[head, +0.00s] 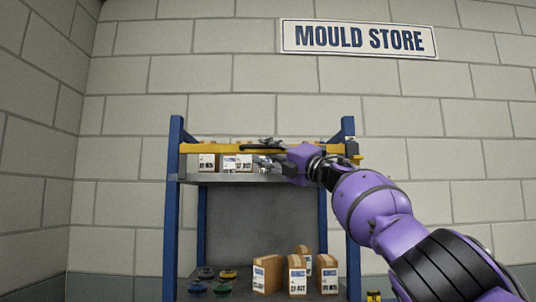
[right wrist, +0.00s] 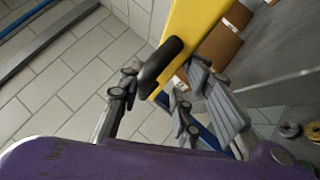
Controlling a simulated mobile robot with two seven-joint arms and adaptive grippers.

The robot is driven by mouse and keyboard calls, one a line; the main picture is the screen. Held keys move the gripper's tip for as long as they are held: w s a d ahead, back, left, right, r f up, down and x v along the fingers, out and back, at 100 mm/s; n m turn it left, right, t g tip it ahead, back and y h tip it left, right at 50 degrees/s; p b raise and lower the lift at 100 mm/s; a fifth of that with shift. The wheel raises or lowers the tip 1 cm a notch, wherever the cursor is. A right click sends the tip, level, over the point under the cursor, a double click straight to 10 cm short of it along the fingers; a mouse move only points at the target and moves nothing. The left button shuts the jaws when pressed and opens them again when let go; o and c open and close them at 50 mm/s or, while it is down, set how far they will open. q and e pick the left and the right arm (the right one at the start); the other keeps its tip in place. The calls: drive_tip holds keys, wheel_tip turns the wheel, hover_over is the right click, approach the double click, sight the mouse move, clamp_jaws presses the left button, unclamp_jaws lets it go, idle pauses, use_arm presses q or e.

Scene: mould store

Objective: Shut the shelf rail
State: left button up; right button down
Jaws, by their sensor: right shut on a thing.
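The yellow shelf rail (head: 215,148) runs almost level across the front of the upper shelf, between the blue posts. It also shows in the right wrist view (right wrist: 193,25), with a dark bar handle (right wrist: 160,63) standing out from it. My right gripper (head: 268,156) is at the rail near its middle, reaching in from the right. In the right wrist view its fingers (right wrist: 158,88) are on either side of the handle, shut on it. The gripper and arm hide part of the rail's right half. My left gripper is not in view.
White-labelled boxes (head: 230,163) stand on the upper shelf (head: 225,179) behind the rail. Brown cartons (head: 267,274) and several coloured round items (head: 224,288) are on the lower level. A block wall with a sign (head: 358,39) stands behind. The space left of the rack is clear.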

drive_tip(key=shift+s+r, duration=0.25)
drive_tip(key=shift+r, duration=0.4)
drive_tip(key=shift+s+r, duration=0.25)
drive_tip(key=shift+r, duration=0.35)
drive_tip(key=c, duration=2)
unclamp_jaws()
drive_tip(key=shift+w+f, duration=0.1)
drive_tip(key=shift+c, duration=0.4)
drive_tip(key=shift+d, duration=0.1)
drive_tip(key=shift+d+f, duration=0.2)
drive_tip(key=shift+d, duration=0.1)
drive_tip(key=f+v, duration=0.1)
drive_tip(key=v, duration=1)
drive_tip(key=shift+f, duration=0.25)
drive_tip(key=shift+w+d, duration=0.1)
drive_tip(key=shift+d, duration=0.05)
